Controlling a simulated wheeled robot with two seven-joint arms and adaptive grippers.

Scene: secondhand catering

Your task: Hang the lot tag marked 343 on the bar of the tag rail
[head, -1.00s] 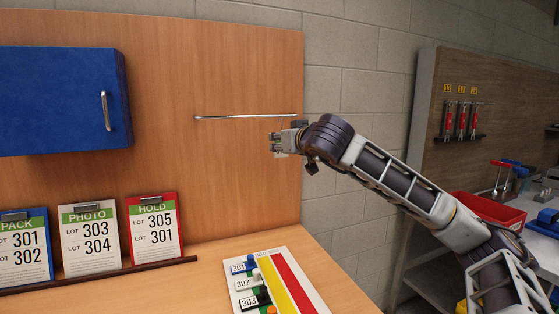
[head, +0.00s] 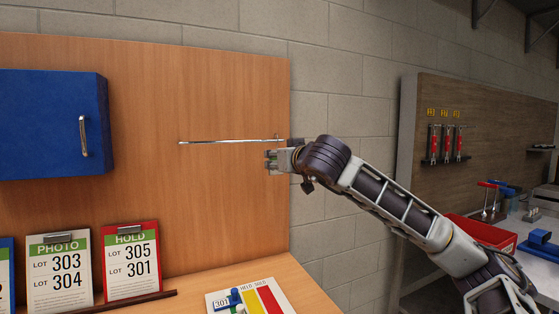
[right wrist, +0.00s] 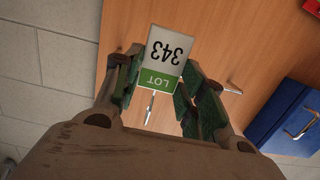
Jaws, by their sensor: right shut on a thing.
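The lot tag marked 343 (right wrist: 164,61) is white with a green LOT band and shows upside down in the right wrist view. My right gripper (head: 270,161) is shut on it, with the green-padded fingers (right wrist: 155,92) on either side of the tag's green end. The tag rail's thin metal bar (head: 225,141) runs across the wooden panel in the head view. My right gripper is just below the bar's right end there. I cannot tell whether the tag touches the bar. The tag's hole is not clear. My left gripper is not in view.
A blue cabinet (head: 52,122) with a handle hangs left of the bar. PHOTO (head: 60,272) and HOLD (head: 131,262) boards stand on a ledge below. A striped board (head: 250,299) with small tags lies on the bench. A red bin (head: 482,235) is at right.

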